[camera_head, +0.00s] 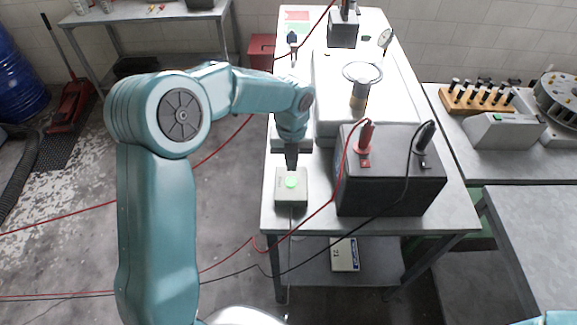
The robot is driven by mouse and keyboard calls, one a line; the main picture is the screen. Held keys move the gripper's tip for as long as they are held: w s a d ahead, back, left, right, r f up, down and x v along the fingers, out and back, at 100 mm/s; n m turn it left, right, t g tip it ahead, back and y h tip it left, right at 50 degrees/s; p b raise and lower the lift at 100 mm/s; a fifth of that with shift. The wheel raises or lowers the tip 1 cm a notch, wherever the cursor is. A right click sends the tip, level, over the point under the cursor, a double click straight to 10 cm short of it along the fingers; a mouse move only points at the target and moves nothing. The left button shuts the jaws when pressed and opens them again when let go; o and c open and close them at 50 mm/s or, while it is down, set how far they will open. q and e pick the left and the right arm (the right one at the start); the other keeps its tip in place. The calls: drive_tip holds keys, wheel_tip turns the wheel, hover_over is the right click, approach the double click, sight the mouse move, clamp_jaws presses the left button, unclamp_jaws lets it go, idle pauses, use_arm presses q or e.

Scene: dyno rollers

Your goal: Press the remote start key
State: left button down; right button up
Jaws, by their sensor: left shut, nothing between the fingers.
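The remote start key looks to be the round green button (291,182), bright green, on a small pale box (292,201) at the near left corner of the table. My left gripper (291,167) is shut and empty. It points down at the back edge of the button; whether it touches the button or hovers just above cannot be told. My left arm comes in from the left and arches over the floor to the box. My right gripper is not in view; only a bit of teal shows at the bottom right corner.
A black battery (390,184) with red and black clamps stands right of the box. Red and black cables run across the table and off to the left. A white machine housing (335,100) stands behind. A side bench (480,140) is at right, with open floor at left.

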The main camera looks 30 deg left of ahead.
use_arm(q)
wheel_tip(320, 180, up, 8)
drive_tip(key=shift+d, duration=0.1)
idle(0.4)
idle(0.6)
